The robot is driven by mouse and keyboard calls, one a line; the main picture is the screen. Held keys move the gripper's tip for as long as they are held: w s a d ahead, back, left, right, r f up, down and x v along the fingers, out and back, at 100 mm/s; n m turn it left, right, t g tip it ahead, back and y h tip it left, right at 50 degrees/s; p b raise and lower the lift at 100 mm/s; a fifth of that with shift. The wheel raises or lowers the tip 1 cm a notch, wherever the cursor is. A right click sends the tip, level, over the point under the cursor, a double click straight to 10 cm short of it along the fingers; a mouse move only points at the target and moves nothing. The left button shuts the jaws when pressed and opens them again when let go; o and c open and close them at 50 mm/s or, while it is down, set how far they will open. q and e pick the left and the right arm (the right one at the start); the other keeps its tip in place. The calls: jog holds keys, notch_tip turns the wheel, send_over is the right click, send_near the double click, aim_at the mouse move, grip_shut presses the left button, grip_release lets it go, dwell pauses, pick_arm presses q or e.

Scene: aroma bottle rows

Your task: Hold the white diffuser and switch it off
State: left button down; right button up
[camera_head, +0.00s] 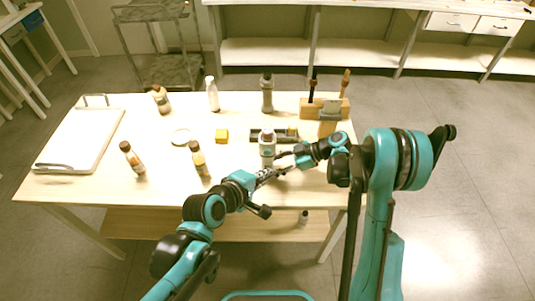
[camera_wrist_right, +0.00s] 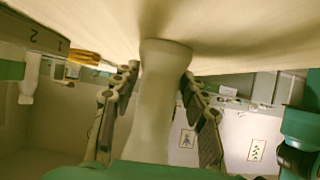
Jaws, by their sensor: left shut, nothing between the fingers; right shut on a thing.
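The white diffuser (camera_head: 267,144), a pale upright bottle shape, stands near the table's front edge, right of centre. My right gripper (camera_head: 281,161) reaches it from the right. In the right wrist view the pale body of the diffuser (camera_wrist_right: 156,112) fills the space between the two fingers of my right gripper (camera_wrist_right: 158,85), which is shut on it. My left gripper (camera_head: 272,174) is shut and empty, just in front of the diffuser's lower part. I cannot tell whether the left fingertips touch it. The diffuser's switch is too small to make out.
Brown bottles (camera_head: 132,158) (camera_head: 198,158) stand at the front left. A white bottle (camera_head: 212,94) and a grey one (camera_head: 267,93) stand at the back.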

jog(key=shift+f, duration=0.1)
jog(key=o, duration=0.9)
jog(key=shift+o, duration=0.2)
